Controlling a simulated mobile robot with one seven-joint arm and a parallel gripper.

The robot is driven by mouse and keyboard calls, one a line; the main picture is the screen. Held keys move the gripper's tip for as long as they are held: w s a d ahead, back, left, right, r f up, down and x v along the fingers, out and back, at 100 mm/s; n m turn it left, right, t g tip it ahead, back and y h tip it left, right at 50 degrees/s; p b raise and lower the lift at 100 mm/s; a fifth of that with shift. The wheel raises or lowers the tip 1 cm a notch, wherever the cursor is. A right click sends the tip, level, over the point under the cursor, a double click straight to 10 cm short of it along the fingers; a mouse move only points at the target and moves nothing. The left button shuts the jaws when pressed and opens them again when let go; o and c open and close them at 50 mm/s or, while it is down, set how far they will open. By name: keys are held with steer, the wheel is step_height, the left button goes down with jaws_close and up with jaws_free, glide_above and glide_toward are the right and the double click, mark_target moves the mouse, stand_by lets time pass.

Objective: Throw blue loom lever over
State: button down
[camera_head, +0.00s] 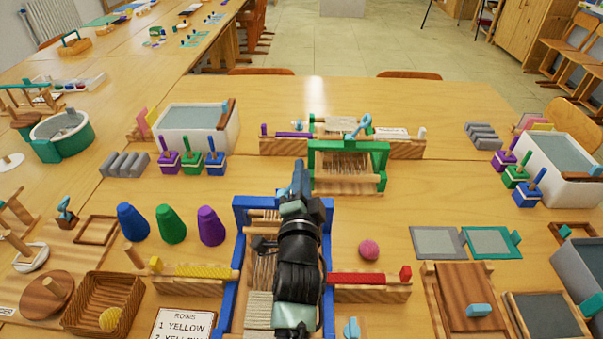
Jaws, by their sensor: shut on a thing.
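The blue loom (239,240) stands at the near middle of the table, with pale warp threads between its blue side posts. My arm reaches over it from the near edge and covers much of its middle and right. My gripper (299,172) is at the loom's far top beam, pointing away. It is shut on the blue loom lever, which the gripper and arm hide, so I cannot tell its tilt.
The green loom (348,146), with a light-blue lever (362,125), stands just beyond. Yellow (203,271) and red (367,279) shuttles lie on racks either side. Blue, green and purple cones (171,224) stand left. A pink ball (369,250) lies right.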

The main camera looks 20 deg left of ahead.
steer(key=shift+a, duration=0.15)
steer(key=c, duration=0.8)
jaws_free()
steer(key=shift+c, duration=0.2)
steer(key=shift+s, duration=0.1)
steer(key=v, duration=1.3)
steer(key=shift+p, duration=0.4)
steer(key=shift+r, duration=0.1)
